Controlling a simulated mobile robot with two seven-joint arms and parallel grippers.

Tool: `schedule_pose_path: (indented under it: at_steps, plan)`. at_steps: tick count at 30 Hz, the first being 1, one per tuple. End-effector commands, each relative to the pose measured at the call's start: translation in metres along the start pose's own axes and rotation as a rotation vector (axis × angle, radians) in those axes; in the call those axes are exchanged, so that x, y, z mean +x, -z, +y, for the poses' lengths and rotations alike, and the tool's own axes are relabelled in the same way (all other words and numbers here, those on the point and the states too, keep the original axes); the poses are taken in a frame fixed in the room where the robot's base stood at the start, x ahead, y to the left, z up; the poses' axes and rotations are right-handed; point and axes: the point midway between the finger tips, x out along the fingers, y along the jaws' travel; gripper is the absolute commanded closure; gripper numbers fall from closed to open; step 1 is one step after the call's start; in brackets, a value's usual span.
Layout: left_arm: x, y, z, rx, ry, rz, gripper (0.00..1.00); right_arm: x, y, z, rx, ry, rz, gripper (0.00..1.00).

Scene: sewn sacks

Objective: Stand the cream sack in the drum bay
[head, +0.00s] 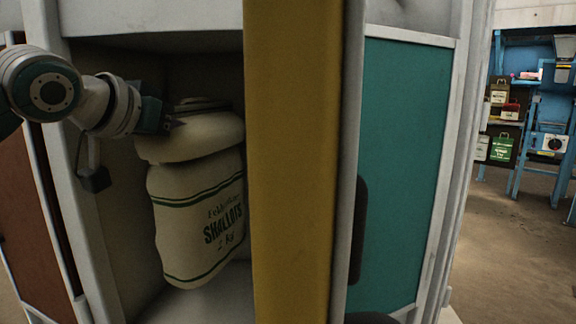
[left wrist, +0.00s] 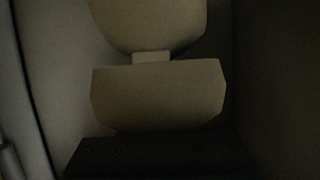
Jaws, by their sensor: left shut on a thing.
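The cream sack (head: 195,215) with green stripes and "Shallots" lettering hangs inside the open bay (head: 120,220), leaning a little. Its folded top (head: 190,138) bulges over the body. My left gripper (head: 170,122) reaches in from the left and is shut on the sack's top. Its fingertips are partly hidden against the cloth. The sack's base is close above the pale bay floor (head: 205,305); I cannot tell if it touches. In the left wrist view, dim cream cloth (left wrist: 158,95) fills the middle. My right gripper is not in view.
A yellow panel (head: 292,160) stands upright at the bay's right side and hides the sack's right edge. A teal panel (head: 400,170) is beyond it. Blue shelving (head: 535,120) with several small sacks stands far right, with open floor before it.

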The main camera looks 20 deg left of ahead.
Motion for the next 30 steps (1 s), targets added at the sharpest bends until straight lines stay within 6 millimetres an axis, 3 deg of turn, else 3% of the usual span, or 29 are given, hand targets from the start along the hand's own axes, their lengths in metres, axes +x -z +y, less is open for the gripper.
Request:
schedule_pose_path:
  at_steps: [6, 13, 21, 30]
  plan:
    - [0.011, -0.024, 0.000, 0.001, -0.002, 0.018, 1.00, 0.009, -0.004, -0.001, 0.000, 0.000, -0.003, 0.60]
    - [0.016, -0.037, 0.000, 0.001, -0.002, 0.019, 1.00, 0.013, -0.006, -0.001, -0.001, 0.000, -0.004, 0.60]
    - [0.030, -0.071, 0.001, 0.001, -0.003, 0.018, 1.00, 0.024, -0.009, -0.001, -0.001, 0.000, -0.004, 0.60]
    - [0.033, -0.077, 0.001, 0.002, -0.003, 0.021, 1.00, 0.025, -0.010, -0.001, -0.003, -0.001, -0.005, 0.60]
